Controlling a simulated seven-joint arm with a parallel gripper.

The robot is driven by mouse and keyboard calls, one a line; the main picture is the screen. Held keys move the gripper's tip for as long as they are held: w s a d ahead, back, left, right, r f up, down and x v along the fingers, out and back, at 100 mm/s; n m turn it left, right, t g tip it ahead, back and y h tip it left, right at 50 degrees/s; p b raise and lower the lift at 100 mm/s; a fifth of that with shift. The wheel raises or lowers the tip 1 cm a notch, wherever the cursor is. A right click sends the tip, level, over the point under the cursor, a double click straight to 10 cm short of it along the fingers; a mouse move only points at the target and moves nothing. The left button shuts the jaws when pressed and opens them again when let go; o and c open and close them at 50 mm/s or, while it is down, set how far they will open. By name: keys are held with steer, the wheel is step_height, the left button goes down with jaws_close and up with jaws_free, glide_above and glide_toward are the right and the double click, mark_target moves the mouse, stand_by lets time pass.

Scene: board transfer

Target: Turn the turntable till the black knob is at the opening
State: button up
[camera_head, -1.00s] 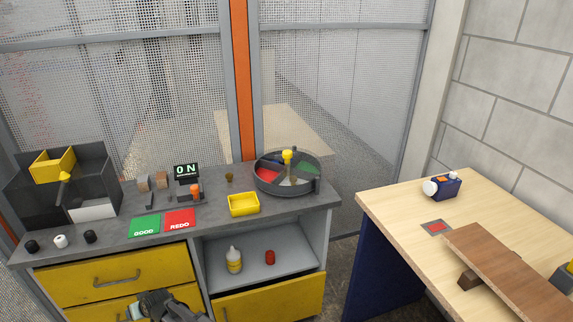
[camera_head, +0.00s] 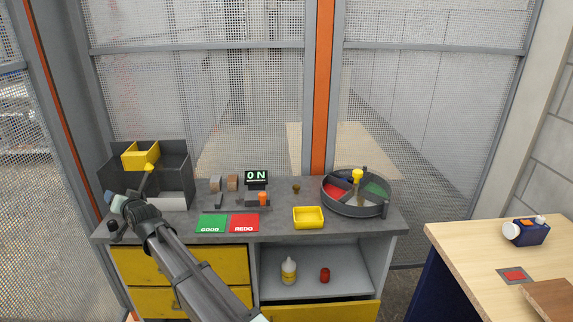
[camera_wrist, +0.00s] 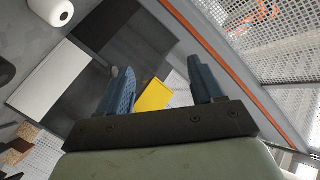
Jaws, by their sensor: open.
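The turntable (camera_head: 357,211) is a round dark grey tray on the right end of the bench, with red, green and pale sectors and a yellow knob (camera_head: 357,175) at its middle. I cannot make out a black knob on it, nor clearly where the opening in its rim is. A small black knob-like piece (camera_head: 113,226) stands at the bench's left end, beside my gripper. My gripper (camera_head: 117,204) is at the left end, in front of the dark bin and far from the turntable. In the wrist view my gripper (camera_wrist: 163,88) is open with nothing between its fingers.
The dark bin (camera_head: 175,160) with a yellow box stands at the back left. A display (camera_head: 256,180), green and red pads (camera_head: 228,223) and a yellow tray (camera_head: 308,217) lie between bin and turntable. A white roll-like piece (camera_wrist: 50,10) shows in the wrist view. Mesh fence stands behind.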

steer(key=w+d+r+m+t+h, duration=0.1)
steer(key=w+d+r+m, duration=0.3)
steer(key=w+r, duration=0.65)
steer(key=w+d+f+n+g+h, duration=0.1)
steer(key=w+d+n+g+h, duration=0.15)
steer(key=w+d, duration=0.8)
steer(key=w+d+f+n+g+h, duration=0.1)
steer(key=w+d+h, duration=0.25)
steer(key=d, duration=1.35)
steer(key=n+g+h, duration=0.3)
steer(key=g+h, duration=0.1)
steer(key=g, duration=0.5)
glide_toward(358, 171)
steer(key=shift+m, duration=0.25)
step_height(358, 171, down, 9)
steer(key=shift+w+a+r, duration=0.1)
steer(key=shift+a+r, duration=0.05)
steer(key=shift+r, duration=0.05)
